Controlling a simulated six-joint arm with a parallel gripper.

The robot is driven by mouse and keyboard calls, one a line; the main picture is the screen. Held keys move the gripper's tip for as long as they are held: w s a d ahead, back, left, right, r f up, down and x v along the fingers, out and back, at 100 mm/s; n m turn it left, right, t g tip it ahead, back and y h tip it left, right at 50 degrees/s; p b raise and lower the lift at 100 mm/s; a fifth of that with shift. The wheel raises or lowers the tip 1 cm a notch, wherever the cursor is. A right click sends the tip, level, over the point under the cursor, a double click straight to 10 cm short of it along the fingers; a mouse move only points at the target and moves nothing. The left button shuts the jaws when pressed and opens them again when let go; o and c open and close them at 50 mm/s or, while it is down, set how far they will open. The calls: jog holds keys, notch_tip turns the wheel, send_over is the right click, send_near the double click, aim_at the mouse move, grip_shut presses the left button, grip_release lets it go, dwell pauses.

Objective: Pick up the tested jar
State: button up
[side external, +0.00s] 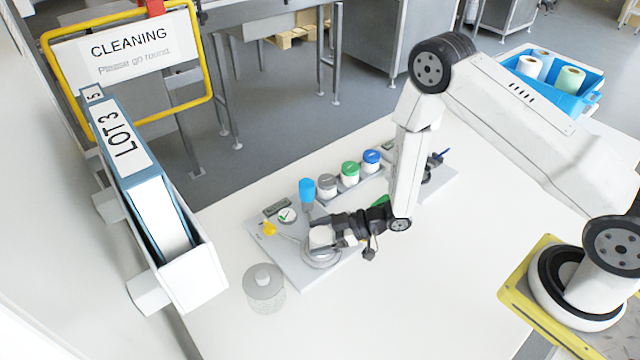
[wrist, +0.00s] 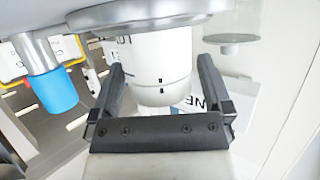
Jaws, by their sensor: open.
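The white jar (side external: 319,238) stands on a round grey plate (side external: 318,258) at the front of the grey board (side external: 300,282). In the wrist view, which looks upside down, the white jar (wrist: 163,70) shows two small dark marks and sits against the grey plate (wrist: 135,14). My gripper (side external: 328,226) is level with the jar from the right. In the wrist view my gripper (wrist: 160,72) is open, with one black finger on each side of the jar and gaps visible. The jar's far side is hidden.
Jars with grey (side external: 327,181), green (side external: 349,168) and blue (side external: 371,157) lids stand in a row behind. A clear lidded container (side external: 264,288) stands front left. The front right table is clear.

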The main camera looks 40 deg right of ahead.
aim_at(321, 231)
jog(key=shift+c, duration=0.2)
jog(key=c, duration=1.2)
jog(key=shift+r, duration=0.15)
jog(key=shift+r, duration=4.85)
jog(key=shift+d, duration=0.1)
jog(key=d+r+m+t+h, duration=0.1)
jog(key=d+r+m+h, duration=0.2)
jog(key=d+r, duration=0.1)
jog(key=d+r+m+t+h, duration=0.2)
jog(key=d+r+m+h, duration=0.2)
jog(key=d, duration=0.1)
jog(key=w+d+r+m+t+h, duration=0.1)
jog(key=d+r+m+t+h, duration=0.1)
jog(key=d+r+m+h, duration=0.1)
jog(key=shift+w+d+r+h, duration=0.1)
jog(key=shift+d+r+h, duration=0.35)
jog(key=shift+d, duration=0.3)
